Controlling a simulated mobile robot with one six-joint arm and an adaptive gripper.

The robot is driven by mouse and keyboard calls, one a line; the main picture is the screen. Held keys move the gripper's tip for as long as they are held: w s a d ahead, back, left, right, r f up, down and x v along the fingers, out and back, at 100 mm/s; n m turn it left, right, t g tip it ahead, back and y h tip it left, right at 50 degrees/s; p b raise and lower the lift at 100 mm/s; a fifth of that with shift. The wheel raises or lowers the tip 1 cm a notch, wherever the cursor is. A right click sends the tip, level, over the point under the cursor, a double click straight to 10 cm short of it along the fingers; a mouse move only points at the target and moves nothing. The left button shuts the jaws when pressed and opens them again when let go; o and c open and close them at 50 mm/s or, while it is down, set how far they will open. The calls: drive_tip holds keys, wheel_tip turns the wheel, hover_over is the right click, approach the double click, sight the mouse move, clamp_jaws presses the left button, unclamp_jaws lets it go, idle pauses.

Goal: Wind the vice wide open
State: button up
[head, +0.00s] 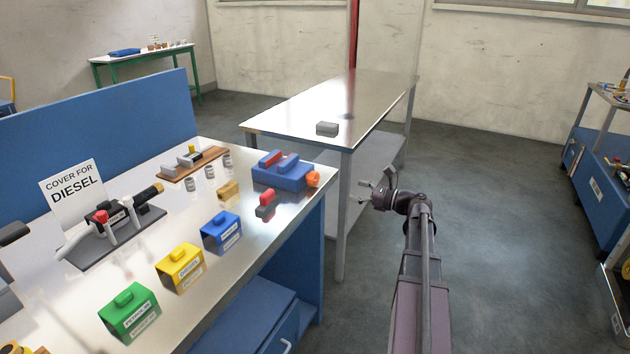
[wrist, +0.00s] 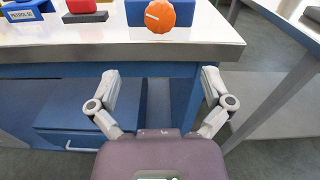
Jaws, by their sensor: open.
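The blue vice (head: 284,175) sits on the metal bench top near its right end, with blue and red blocks on its top. Its orange round knob (head: 313,179) faces the bench's right edge. In the wrist view the ribbed orange knob (wrist: 160,15) with a white mark shows at the top centre, in front of part of the blue vice body (wrist: 135,12). My gripper (head: 366,188) is off the right end of the bench, apart from the knob. In the wrist view my gripper (wrist: 159,75) has its fingers spread, with nothing between them. The vice's jaw gap is unclear.
A red and grey block (head: 266,205) lies in front of the vice. Blue (head: 221,232), yellow (head: 180,267) and green (head: 130,311) covers line the bench front. A second metal table (head: 300,105) stands behind, with a grey block (head: 327,128).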

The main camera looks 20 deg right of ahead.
sight(317, 180)
drive_tip(key=x, duration=1.3)
drive_tip(key=shift+w+a, duration=0.25)
drive_tip(key=shift+w, duration=0.05)
drive_tip(key=c, duration=1.1)
